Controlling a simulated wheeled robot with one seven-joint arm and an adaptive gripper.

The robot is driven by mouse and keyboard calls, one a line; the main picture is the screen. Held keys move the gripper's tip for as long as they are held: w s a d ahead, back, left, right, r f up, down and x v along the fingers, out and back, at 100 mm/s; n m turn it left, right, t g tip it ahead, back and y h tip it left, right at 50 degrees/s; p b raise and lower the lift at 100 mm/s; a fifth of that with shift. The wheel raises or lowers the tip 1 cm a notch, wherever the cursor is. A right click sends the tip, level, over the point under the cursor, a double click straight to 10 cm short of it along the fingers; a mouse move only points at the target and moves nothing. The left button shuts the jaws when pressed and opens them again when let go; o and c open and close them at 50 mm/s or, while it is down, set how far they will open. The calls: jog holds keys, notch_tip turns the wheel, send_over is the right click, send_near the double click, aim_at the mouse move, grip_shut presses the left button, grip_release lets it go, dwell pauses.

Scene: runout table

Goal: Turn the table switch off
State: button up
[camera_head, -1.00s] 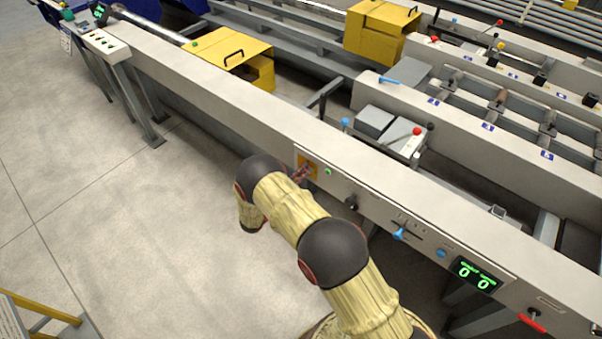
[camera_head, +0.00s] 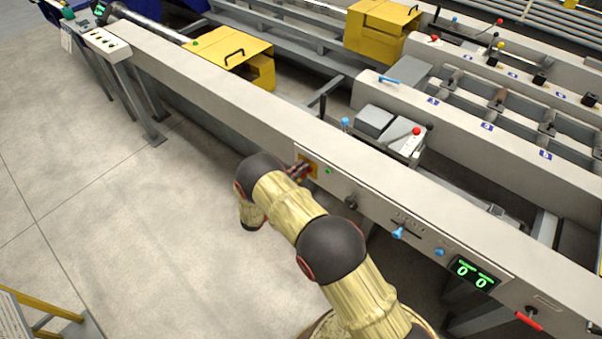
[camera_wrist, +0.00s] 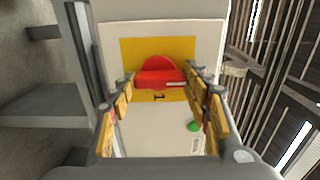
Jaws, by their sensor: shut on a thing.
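The table switch is a red rotary knob (camera_wrist: 158,74) on a yellow plate (camera_wrist: 130,52), set in the front face of the long grey table. In the wrist view its handle bar lies across the picture, with a pale line toward its right end. A black "1" shows on the plate below it. My gripper (camera_wrist: 162,79) is shut on the handle, one finger at each end of the bar. In the head view my gripper (camera_head: 299,170) reaches the yellow plate (camera_head: 311,167) and hides most of the knob.
A green button (camera_head: 327,171) sits right of the plate; it also shows in the wrist view (camera_wrist: 193,126). Farther right are a black knob (camera_head: 351,202), a blue handle (camera_head: 398,233) and a green digital display (camera_head: 474,272). The floor in front of the table is clear.

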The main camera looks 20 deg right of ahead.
jog(key=o, duration=1.2)
jog(key=shift+c, duration=0.2)
jog(key=v, duration=1.2)
